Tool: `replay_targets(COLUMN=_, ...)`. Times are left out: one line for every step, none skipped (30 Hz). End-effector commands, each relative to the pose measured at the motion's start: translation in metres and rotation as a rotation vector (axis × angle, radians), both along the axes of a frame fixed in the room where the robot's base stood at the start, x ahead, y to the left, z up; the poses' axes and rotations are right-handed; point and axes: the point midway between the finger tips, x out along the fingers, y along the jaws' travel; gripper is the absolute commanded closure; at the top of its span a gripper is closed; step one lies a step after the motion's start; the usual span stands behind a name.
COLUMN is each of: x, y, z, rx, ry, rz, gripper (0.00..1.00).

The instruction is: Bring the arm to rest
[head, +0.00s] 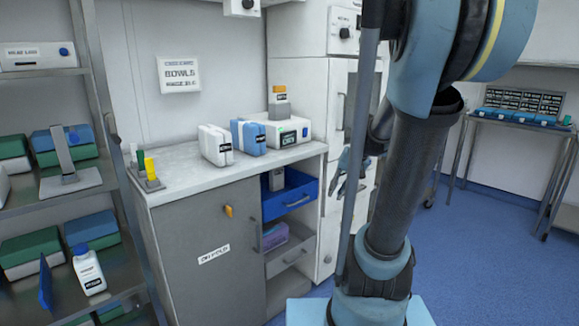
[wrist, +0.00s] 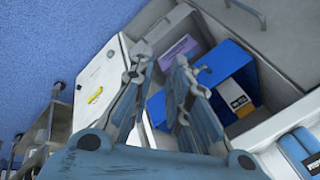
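My arm (head: 400,170) stands at the right of the head view, its dark forearm link upright in front of the cabinet. My gripper (wrist: 162,58) points down toward the cabinet's open side in the wrist view. Its two fingers are apart with nothing held between them. In the head view my gripper (head: 352,168) is small, beside the blue drawer's right end, and partly hidden by a grey pole. The blue drawer (head: 290,200) is pulled out and holds a grey box with a dark label (head: 277,180). That box also shows in the wrist view (wrist: 238,95).
A grey cabinet (head: 205,245) carries white and blue packs and a device on its worktop (head: 185,178). A stocked metal shelf (head: 60,205) stands at left. Blue floor (head: 480,240) is open at right.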

Motion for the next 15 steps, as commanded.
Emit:
replay_targets(x=-0.014, y=0.002, z=-0.002, rx=-0.02, ry=0.004, rz=0.013, gripper=0.83)
replay_targets(x=-0.022, y=0.002, z=-0.004, rx=-0.035, ry=0.006, rz=0.02, gripper=0.83)
replay_targets(x=-0.032, y=0.002, z=-0.006, rx=-0.053, ry=0.008, rz=0.03, gripper=0.83)
replay_targets(x=-0.039, y=0.002, z=-0.008, rx=-0.068, ry=0.01, rz=0.037, gripper=0.83)
replay_targets(x=-0.047, y=0.002, z=-0.01, rx=-0.081, ry=0.012, rz=0.044, gripper=0.83)
replay_targets(x=-0.056, y=0.002, z=-0.013, rx=-0.1, ry=0.014, rz=0.052, gripper=0.83)
replay_targets(x=-0.063, y=0.001, z=-0.015, rx=-0.112, ry=0.015, rz=0.059, gripper=0.83)
replay_targets(x=-0.07, y=0.001, z=-0.017, rx=-0.127, ry=0.017, rz=0.067, gripper=0.83)
replay_targets(x=-0.08, y=0.0, z=-0.02, rx=-0.145, ry=0.019, rz=0.077, gripper=0.83)
replay_targets(x=-0.087, y=-0.001, z=-0.023, rx=-0.16, ry=0.021, rz=0.083, gripper=0.83)
replay_targets(x=-0.093, y=-0.002, z=-0.025, rx=-0.172, ry=0.021, rz=0.09, gripper=0.83)
replay_targets(x=-0.102, y=-0.003, z=-0.028, rx=-0.192, ry=0.023, rz=0.099, gripper=0.83)
replay_targets(x=-0.109, y=-0.004, z=-0.031, rx=-0.205, ry=0.025, rz=0.107, gripper=0.83)
replay_targets(x=-0.115, y=-0.005, z=-0.034, rx=-0.219, ry=0.025, rz=0.113, gripper=0.83)
replay_targets(x=-0.124, y=-0.007, z=-0.038, rx=-0.237, ry=0.026, rz=0.122, gripper=0.83)
